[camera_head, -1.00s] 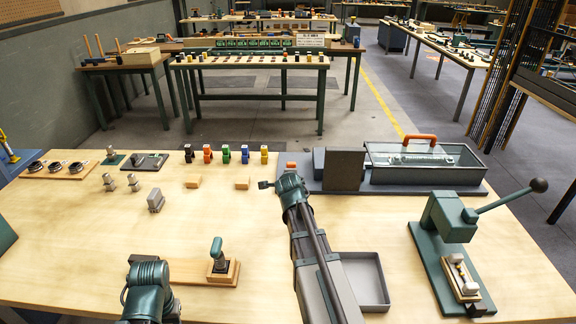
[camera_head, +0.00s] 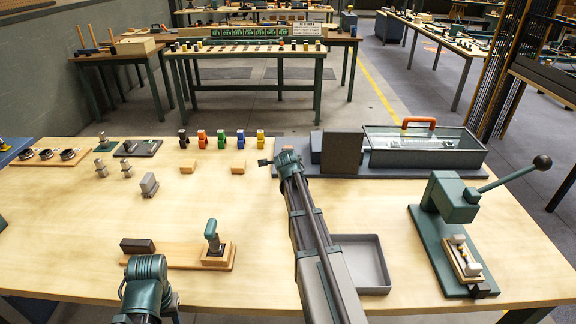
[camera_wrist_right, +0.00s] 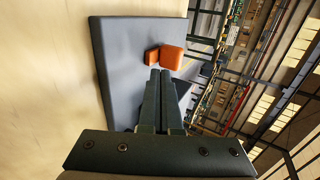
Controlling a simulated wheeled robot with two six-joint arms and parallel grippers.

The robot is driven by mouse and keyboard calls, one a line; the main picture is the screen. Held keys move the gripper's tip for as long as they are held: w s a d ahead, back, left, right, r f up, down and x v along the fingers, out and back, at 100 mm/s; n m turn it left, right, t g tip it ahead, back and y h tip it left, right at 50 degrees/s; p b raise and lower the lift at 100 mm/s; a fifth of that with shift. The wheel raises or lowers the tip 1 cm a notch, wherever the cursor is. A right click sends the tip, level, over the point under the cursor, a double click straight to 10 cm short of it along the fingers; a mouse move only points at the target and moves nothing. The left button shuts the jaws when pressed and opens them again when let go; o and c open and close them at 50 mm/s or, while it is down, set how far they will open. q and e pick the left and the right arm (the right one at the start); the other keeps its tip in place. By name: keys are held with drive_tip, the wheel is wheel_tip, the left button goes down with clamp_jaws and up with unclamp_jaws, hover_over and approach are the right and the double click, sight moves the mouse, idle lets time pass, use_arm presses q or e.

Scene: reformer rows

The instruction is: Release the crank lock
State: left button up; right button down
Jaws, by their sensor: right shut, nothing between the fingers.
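No part is marked as the crank lock. An orange block with a smaller orange piece beside it (camera_wrist_right: 171,57) sits on the end of a blue-grey base plate (camera_wrist_right: 125,60) in the right wrist view. My right gripper (camera_wrist_right: 160,72) is shut and empty, its fingertips just short of the orange pieces; whether they touch I cannot tell.
On the base stand a dark upright block (camera_head: 342,153) and a clear-lidded box with an orange handle (camera_head: 419,123). A grey tray (camera_head: 374,287) lies right of my right forearm. A green lever press (camera_head: 452,205) stands at the right. A wooden clamp board (camera_head: 180,256) lies front left.

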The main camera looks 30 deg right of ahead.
drive_tip(key=w+d, duration=0.1)
drive_tip(key=w, duration=0.1)
drive_tip(key=w+d, duration=0.1)
drive_tip(key=shift+w+d+f, duration=0.15)
drive_tip(key=shift+w+f, duration=0.05)
drive_tip(key=shift+w, duration=0.15)
use_arm(q)
drive_tip(key=shift+f, duration=0.15)
use_arm(e)
drive_tip(key=shift+w+d, duration=0.1)
drive_tip(key=w, duration=0.1)
drive_tip(key=w+d, duration=0.2)
drive_tip(key=w, duration=0.1)
drive_tip(key=shift+d, duration=0.25)
drive_tip(key=shift+r, duration=0.15)
drive_tip(key=shift+s, duration=0.1)
